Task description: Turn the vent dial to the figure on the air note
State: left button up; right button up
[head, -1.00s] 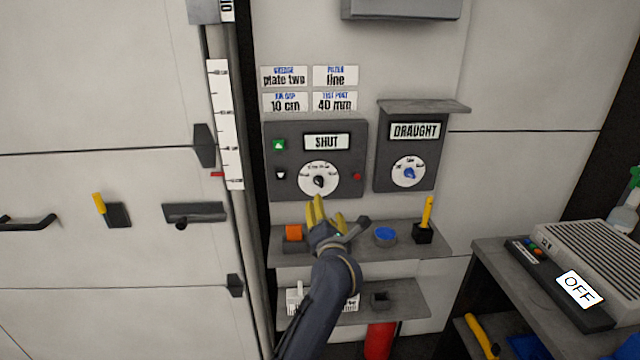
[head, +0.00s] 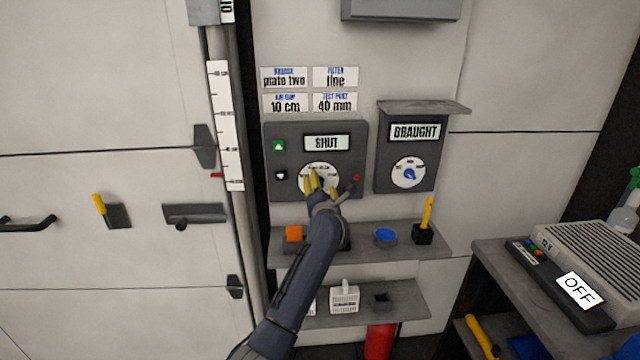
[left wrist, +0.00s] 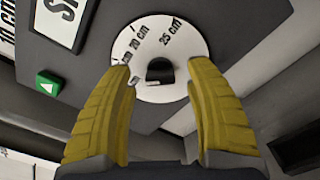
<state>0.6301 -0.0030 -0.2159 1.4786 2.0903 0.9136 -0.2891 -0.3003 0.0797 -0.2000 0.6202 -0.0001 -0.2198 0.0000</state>
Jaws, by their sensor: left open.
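The vent dial (head: 322,168) is a white disc with a dark knob on a grey panel, under a display reading SHUT (head: 327,142). My left gripper (head: 318,184) is in front of it and covers its lower part. In the left wrist view the open yellow fingers (left wrist: 159,72) stand either side of the black knob (left wrist: 160,70), with nothing visibly gripped; I cannot tell if they touch it. Dial marks 20 cm and 25 cm are readable there; others are partly hidden. The air note (head: 286,103) reads 10 cm. My right gripper is not in view.
A green button (head: 279,146) and a red one (head: 357,177) flank the dial. A DRAUGHT panel with a blue-knobbed dial (head: 409,173) is to the right.

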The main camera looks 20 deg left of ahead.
pick_arm(q)
jog(key=shift+x, duration=1.1)
grip_shut()
jog(key=shift+r, duration=0.1)
